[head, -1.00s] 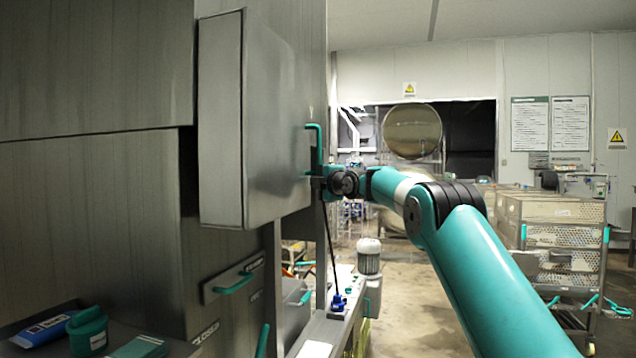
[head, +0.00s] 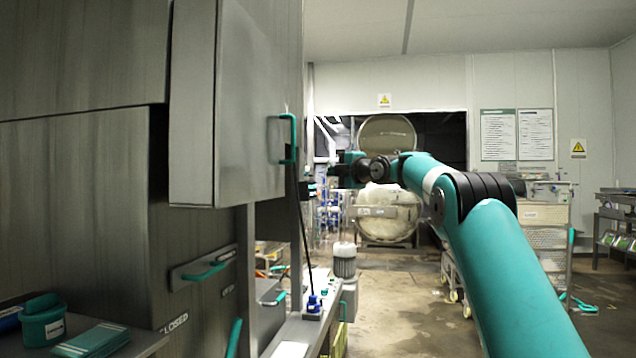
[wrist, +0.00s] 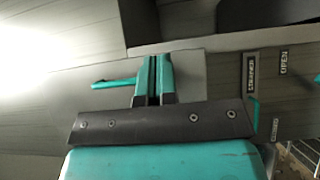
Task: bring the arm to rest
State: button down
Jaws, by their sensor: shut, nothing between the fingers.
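My arm reaches forward from the lower right in the head view. My gripper (head: 312,172) is at its far end, just right of the grey cabinet door and its upright teal handle (head: 288,138), with a small gap between them in the picture. In the wrist view my gripper (wrist: 153,78) shows two teal fingers pressed together with nothing between them.
The grey cabinet door (head: 250,100) stands close on the left. A bench edge with a teal tub (head: 43,322) is at lower left. A motor-like unit (head: 345,262) stands below my gripper. A wire-sided crate (head: 545,240) is behind my arm. Open floor (head: 400,310) lies between.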

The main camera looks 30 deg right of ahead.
jog(key=s+a+f+m+g+y, duration=0.1)
jog(key=s+a+f+m+g, duration=0.3)
jog(key=a, duration=0.6)
jog(key=s+a+f+g+y, duration=0.2)
jog(key=s+a+f, duration=0.35)
jog(key=a, duration=0.45)
jog(key=s+a+f+m+g+y, duration=0.1)
jog(key=s+a+f+m+g, duration=0.3)
jog(key=a, duration=0.6)
jog(key=s+a+f+m+g, duration=0.1)
jog(key=s+f, duration=0.4)
jog(key=s, duration=0.6)
jog(key=s+a+f+m+g+h, duration=0.1)
jog(key=s+a+f+g, duration=0.3)
jog(key=s, duration=0.7)
jog(key=s+a+f+m+g, duration=0.2)
jog(key=s+f, duration=0.5)
jog(key=s, duration=0.5)
jog(key=shift+a+g, duration=0.5)
jog(key=shift+a, duration=0.5)
jog(key=shift+f, duration=0.1)
